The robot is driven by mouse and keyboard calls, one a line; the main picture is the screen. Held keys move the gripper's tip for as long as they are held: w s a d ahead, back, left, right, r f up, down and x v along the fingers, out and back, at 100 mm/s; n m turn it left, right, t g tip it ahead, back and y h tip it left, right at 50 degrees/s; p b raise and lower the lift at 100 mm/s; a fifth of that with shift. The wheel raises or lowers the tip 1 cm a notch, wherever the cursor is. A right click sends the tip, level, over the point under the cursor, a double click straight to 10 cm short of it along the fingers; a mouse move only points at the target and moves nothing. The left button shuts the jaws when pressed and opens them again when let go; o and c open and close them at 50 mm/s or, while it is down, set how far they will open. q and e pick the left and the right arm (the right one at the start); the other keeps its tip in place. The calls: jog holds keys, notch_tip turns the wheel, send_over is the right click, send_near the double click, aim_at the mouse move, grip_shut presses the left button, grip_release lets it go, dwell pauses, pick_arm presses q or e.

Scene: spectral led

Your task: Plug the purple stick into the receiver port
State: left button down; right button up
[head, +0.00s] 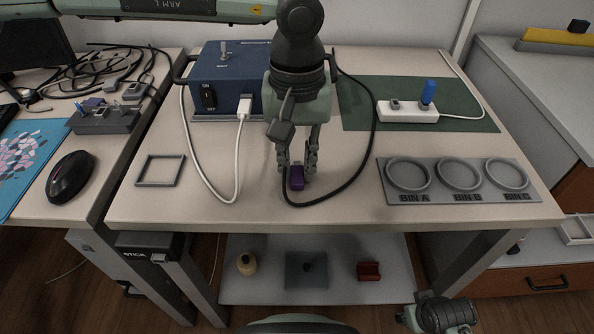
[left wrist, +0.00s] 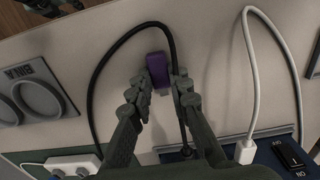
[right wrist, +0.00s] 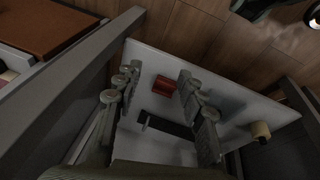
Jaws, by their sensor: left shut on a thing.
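The purple stick (head: 297,178) is low over the front middle of the table, between the fingers of my left gripper (head: 297,165). The left gripper is shut on it, and in the left wrist view the purple stick (left wrist: 157,68) sticks out past the fingertips. I cannot tell which port is the receiver. My right gripper (right wrist: 160,88) is open and empty beyond the table's front edge.
A blue box (head: 222,82) with a switch stands at the back; its white cable (head: 213,190) and black cable (head: 372,130) loop forward, the black one passing close around the purple stick. A grey bin tray (head: 458,181) lies right, a square frame (head: 160,171) left.

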aim_at(294, 176)
pick_arm(q)
jog(key=shift+r, duration=0.15)
jog(key=shift+r, duration=0.3)
jog(key=r, duration=0.2)
jog(key=r+b, duration=0.1)
jog(key=shift+s+a+r, duration=0.25)
jog(key=shift+s+r, duration=0.1)
jog(key=shift+s, duration=0.05)
jog(key=s+a+r, duration=0.5)
jog(key=s+r, duration=0.1)
jog(key=s, duration=0.3)
jog(key=shift+s+r+b, duration=0.2)
jog(key=shift+b, duration=0.25)
pick_arm(e)
notch_tip(294, 176, up, 4)
jog(key=shift+d+r, duration=0.15)
